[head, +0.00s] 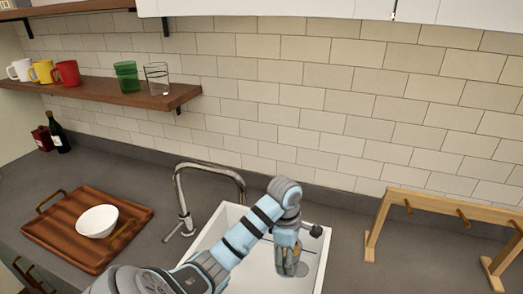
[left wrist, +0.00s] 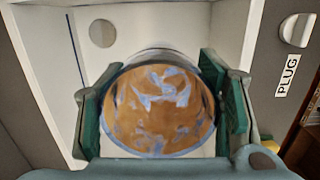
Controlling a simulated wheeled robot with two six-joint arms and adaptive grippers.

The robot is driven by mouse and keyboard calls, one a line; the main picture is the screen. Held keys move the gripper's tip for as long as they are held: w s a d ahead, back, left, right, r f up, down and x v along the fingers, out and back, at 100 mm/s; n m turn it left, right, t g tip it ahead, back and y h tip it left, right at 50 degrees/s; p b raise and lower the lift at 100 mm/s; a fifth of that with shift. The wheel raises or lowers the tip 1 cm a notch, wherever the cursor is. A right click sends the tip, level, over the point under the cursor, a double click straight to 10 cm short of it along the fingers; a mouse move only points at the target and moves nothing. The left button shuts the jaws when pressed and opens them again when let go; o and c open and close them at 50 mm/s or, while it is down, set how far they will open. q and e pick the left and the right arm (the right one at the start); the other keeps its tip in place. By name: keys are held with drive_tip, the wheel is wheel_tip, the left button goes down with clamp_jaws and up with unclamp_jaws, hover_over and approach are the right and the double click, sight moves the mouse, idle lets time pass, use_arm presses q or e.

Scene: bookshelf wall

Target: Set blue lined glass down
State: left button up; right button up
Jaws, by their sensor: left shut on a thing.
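My left gripper (head: 288,262) reaches down into the white sink (head: 318,246). It is shut on a round glass, the blue lined glass (left wrist: 160,105), seen in the left wrist view. The glass has a thin blue rim, and brown-orange patches with whitish gaps cover its mouth or inside. The green finger pads press on its left and right sides. In the head view the glass shows only partly between the fingers. I cannot tell whether its base touches the sink floor. My right gripper is not in view.
A round drain (left wrist: 103,33) lies in the sink floor. A tap (head: 182,190) stands left of the sink, and a wooden rack (head: 440,205) stands on the counter to the right. A wooden tray (head: 65,240) with a white bowl (head: 97,221) is at left. A shelf (head: 150,99) holds mugs and glasses.

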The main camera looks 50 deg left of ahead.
use_arm(q)
drive_tip(key=s+f+b, duration=0.2)
drive_tip(key=f+b, duration=0.1)
drive_tip(key=shift+s+d, duration=0.15)
drive_tip(key=shift+s, duration=0.05)
wheel_tip(320, 180, down, 12)
drive_tip(key=w+b, duration=0.1)
drive_tip(key=b, duration=0.5)
drive_tip(key=shift+r, duration=0.25)
drive_tip(key=f, duration=0.5)
drive_tip(key=shift+s+f+b, duration=0.15)
drive_tip(key=shift+s+b, duration=0.05)
drive_tip(key=shift+b, duration=0.1)
drive_tip(key=shift+f, duration=0.2)
drive_tip(key=shift+w, duration=0.2)
drive_tip(key=shift+f, duration=0.15)
drive_tip(key=o, duration=1.4)
drive_tip(key=shift+s, duration=0.1)
